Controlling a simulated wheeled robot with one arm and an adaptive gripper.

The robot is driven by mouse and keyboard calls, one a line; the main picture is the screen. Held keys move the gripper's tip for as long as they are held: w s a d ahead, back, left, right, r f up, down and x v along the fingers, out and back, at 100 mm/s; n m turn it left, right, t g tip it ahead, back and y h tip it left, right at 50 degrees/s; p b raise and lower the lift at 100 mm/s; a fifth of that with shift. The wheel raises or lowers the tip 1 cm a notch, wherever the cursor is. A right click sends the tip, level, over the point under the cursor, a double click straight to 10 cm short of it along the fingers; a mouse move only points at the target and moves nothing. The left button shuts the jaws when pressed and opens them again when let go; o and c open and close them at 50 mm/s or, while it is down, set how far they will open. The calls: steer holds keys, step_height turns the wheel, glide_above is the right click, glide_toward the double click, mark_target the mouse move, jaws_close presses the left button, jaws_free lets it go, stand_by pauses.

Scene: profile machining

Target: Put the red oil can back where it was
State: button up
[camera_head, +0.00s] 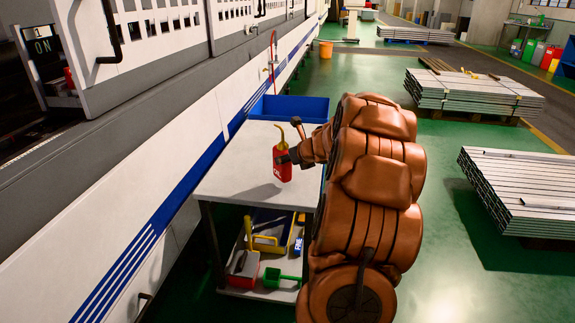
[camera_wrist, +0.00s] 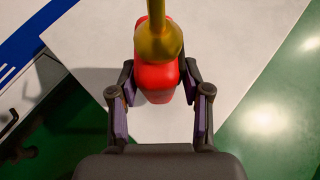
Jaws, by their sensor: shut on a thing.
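The red oil can (camera_head: 282,163) has a yellow spout and stands upright in the head view, over the grey tabletop (camera_head: 235,165) of a small work table. Its shadow lies on the tabletop to its lower left, apart from its base, so it looks held above the surface. In the wrist view the can's red body (camera_wrist: 157,80) sits between the two fingers, with its yellow top nearest the camera. My gripper (camera_head: 287,157) is shut on the can from the right; it also shows in the wrist view (camera_wrist: 158,88).
A blue bin (camera_head: 290,108) stands at the table's far end. The lower shelf holds a yellow-handled tool (camera_head: 262,238), a green scoop (camera_head: 278,277) and a red and grey box (camera_head: 243,268). The machine's white side (camera_head: 110,220) runs along the left. The tabletop around the can is bare.

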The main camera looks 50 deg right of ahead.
steer(key=shift+f, duration=1.2)
steer(key=shift+f+b, duration=0.15)
steer(key=shift+b, duration=0.2)
steer(key=o, duration=0.7)
steer(key=shift+o, duration=0.2)
steer(key=shift+r+p, duration=0.3)
steer(key=shift+p, duration=0.05)
steer(key=v, duration=1.1)
steer(key=shift+s+r, duration=0.2)
steer(key=shift+s, duration=0.2)
steer(key=shift+w, duration=0.1)
